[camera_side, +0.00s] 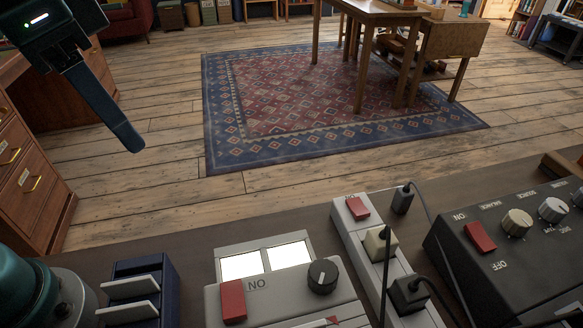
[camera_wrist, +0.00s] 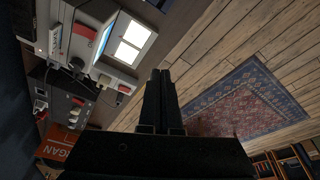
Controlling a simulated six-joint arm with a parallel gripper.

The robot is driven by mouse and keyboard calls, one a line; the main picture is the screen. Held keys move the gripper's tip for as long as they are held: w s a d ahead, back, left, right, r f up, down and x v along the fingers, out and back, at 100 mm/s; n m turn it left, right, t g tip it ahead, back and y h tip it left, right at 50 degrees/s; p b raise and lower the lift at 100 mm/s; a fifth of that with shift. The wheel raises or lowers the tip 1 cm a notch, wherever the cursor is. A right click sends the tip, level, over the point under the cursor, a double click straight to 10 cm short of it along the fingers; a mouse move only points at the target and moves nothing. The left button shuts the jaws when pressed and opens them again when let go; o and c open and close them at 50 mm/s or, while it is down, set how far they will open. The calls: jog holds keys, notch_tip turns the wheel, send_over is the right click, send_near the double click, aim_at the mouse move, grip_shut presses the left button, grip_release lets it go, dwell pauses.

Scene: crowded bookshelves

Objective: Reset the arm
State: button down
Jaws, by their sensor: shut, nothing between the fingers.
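My gripper (camera_side: 128,137) hangs at the upper left of the side view, dark and angled down to the right, over the open floor. In the wrist view my gripper (camera_wrist: 161,76) shows as two dark fingers lying side by side with nothing between them. The fingers touch nothing that I can see. Part of my arm shows at the lower left of the side view.
On the near surface stand a grey box with a red switch (camera_side: 233,301), a power strip (camera_side: 352,232) with plugs and cables, a black control box (camera_side: 515,265) and a blue slotted holder (camera_side: 157,270). Wooden drawers (camera_side: 30,185) stand left. A patterned rug (camera_side: 300,105) lies beyond.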

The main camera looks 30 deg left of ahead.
jog(key=s+a+f+n+t+y, duration=0.1)
jog(key=s+a+f+n+t, duration=0.1)
jog(key=a+f, duration=0.5)
jog(key=shift+f+n+t, duration=0.5)
jog(key=shift+f+n, duration=0.1)
jog(key=shift+f, duration=0.2)
jog(key=shift+s, duration=0.1)
